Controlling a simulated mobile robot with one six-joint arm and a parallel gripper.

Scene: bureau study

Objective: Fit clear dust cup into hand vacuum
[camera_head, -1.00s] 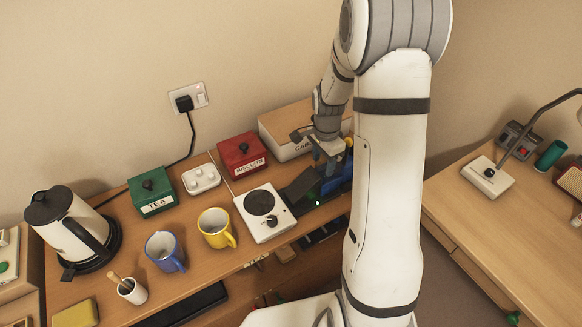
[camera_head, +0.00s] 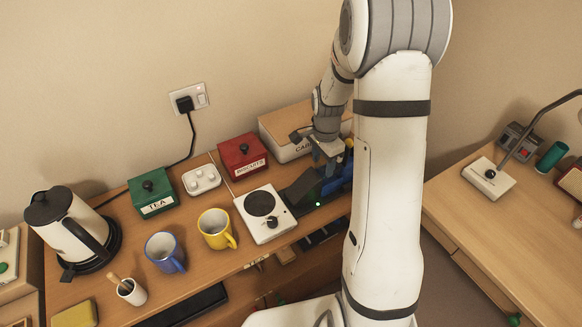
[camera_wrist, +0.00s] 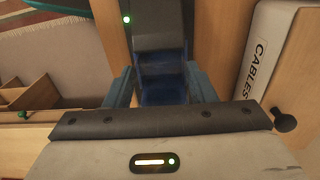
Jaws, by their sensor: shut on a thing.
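The hand vacuum (camera_head: 301,193) is a long dark body with a small green light, lying on the wooden top right of the white hot plate. In the wrist view its dark body (camera_wrist: 160,28) runs up from between my fingers. My gripper (camera_wrist: 161,88) is shut on a dark, see-through bluish piece (camera_wrist: 162,75), which looks like the dust cup. This piece lies in line with the dark body and appears to touch it; I cannot tell whether it is seated. In the head view my gripper (camera_head: 329,165) is partly hidden behind my arm.
The CABLES box (camera_head: 285,128) stands close behind my gripper. The red biscuits tin (camera_head: 242,157) and white hot plate (camera_head: 262,213) are to the left, with mugs (camera_head: 215,228) and a kettle (camera_head: 66,230) beyond. A desk (camera_head: 500,225) stands at right.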

